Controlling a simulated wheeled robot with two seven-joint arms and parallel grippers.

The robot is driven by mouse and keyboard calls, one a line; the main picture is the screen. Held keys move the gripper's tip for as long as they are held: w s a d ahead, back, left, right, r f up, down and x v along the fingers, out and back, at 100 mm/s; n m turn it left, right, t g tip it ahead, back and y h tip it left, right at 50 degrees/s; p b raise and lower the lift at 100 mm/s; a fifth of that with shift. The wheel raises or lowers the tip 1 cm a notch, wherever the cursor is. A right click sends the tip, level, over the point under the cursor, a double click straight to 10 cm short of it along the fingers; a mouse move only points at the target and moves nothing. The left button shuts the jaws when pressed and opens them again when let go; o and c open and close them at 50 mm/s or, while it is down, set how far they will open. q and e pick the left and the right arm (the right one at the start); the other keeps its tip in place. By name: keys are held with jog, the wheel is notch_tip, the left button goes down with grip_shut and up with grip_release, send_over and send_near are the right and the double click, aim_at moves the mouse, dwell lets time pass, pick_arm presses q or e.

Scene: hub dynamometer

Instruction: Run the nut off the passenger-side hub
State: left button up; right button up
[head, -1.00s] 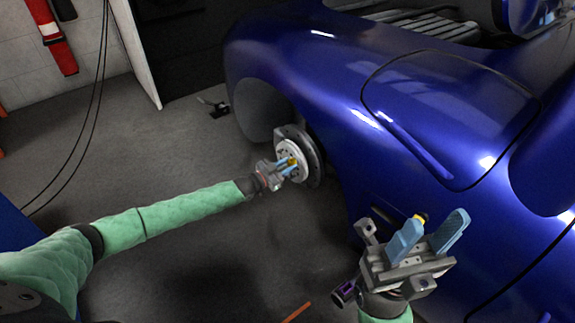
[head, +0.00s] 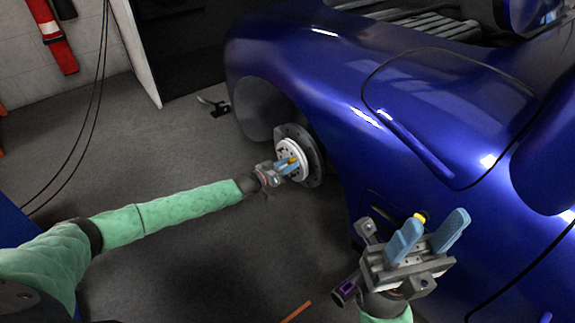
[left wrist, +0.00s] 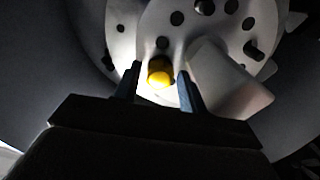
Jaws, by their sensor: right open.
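The wheel hub (head: 287,150) is a pale disc with dark holes in front of a darker brake disc, under the blue car's wheel arch. A yellow nut (head: 292,160) is at its face. In the left wrist view the nut (left wrist: 160,72) lies between the two fingers of my left gripper (left wrist: 159,85), with a small gap on each side. In the head view my left gripper (head: 288,166) is at the hub, its fingers beside the nut. My right gripper (head: 432,232) is open, near the car's side. A small yellow piece (head: 420,217) shows by its left finger; I cannot tell what it is.
The blue car body (head: 340,80) fills the right side, close to my right gripper. A pale cylindrical part (left wrist: 228,78) stands out from the hub beside my left fingers. Dark cables (head: 92,110) hang at the left. The grey floor (head: 180,130) is mostly clear.

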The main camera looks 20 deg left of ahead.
pick_arm(q)
jog(key=m+p, duration=0.2)
jog(key=m, duration=0.3)
jog(key=shift+m, duration=0.3)
jog(key=m+b, duration=0.2)
jog(key=m, duration=1.6)
